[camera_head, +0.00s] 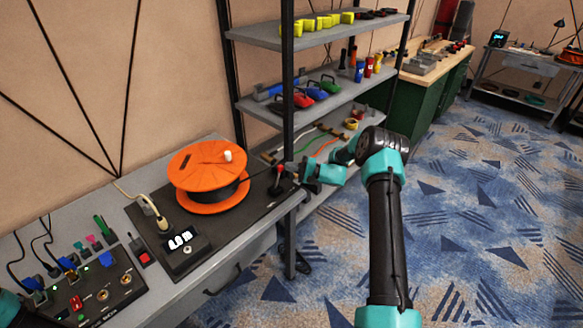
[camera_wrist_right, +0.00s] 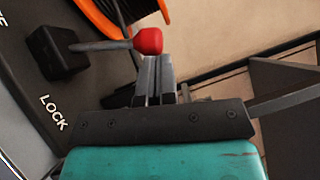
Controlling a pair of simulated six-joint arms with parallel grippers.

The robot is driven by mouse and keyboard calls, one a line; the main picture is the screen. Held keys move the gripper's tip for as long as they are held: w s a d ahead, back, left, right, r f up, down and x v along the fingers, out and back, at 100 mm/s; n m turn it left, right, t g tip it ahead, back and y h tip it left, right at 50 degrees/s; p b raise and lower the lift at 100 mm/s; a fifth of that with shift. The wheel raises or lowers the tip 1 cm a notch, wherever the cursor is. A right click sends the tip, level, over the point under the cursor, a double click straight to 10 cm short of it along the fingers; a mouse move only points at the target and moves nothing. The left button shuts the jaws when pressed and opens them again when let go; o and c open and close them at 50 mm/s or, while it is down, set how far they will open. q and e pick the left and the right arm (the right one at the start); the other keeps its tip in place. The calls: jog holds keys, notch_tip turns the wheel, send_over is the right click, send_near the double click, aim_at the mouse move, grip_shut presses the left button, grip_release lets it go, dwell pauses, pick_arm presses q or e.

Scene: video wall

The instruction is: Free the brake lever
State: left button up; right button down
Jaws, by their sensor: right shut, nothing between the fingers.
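The brake lever (camera_wrist_right: 105,45) is a grey rod with a red knob (camera_wrist_right: 148,41), rising from a black block (camera_wrist_right: 62,52). In the head view its small red knob (camera_head: 280,168) stands at the right end of the dark base plate (camera_head: 180,245), beside the orange cable reel (camera_head: 205,178). White "LOCK" lettering (camera_wrist_right: 53,112) is on the plate near the lever; another word is cut off at the left edge. My right gripper (camera_wrist_right: 156,64) is shut and empty, its fingertips right by the knob; I cannot tell whether they touch. My left gripper is out of view.
A panel with switches and plugs (camera_head: 90,290) is at the lower left of the bench. A shelf rack (camera_head: 320,100) with a black post (camera_head: 288,120) stands close behind my right gripper. Open carpeted floor (camera_head: 470,220) lies to the right.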

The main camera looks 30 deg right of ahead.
jog(key=shift+s+a+r+n+h, duration=0.1)
jog(key=shift+a+r+n+h, duration=0.2)
jog(key=shift+a+n, duration=0.1)
jog(key=s+a+r+n+g+h, duration=0.1)
jog(key=a+n+g+h, duration=0.1)
jog(key=a+n, duration=0.2)
jog(key=shift+s+a+r+n+g+h, duration=0.3)
jog(key=shift+a+r+n+h, duration=0.1)
jog(key=shift+a, duration=0.85)
jog(key=shift+a, duration=0.1)
jog(key=w+d+r+v, duration=0.1)
jog(key=w+v, duration=0.1)
jog(key=v, duration=1.1)
jog(key=shift+d+r, duration=0.2)
jog(key=shift+r, duration=0.05)
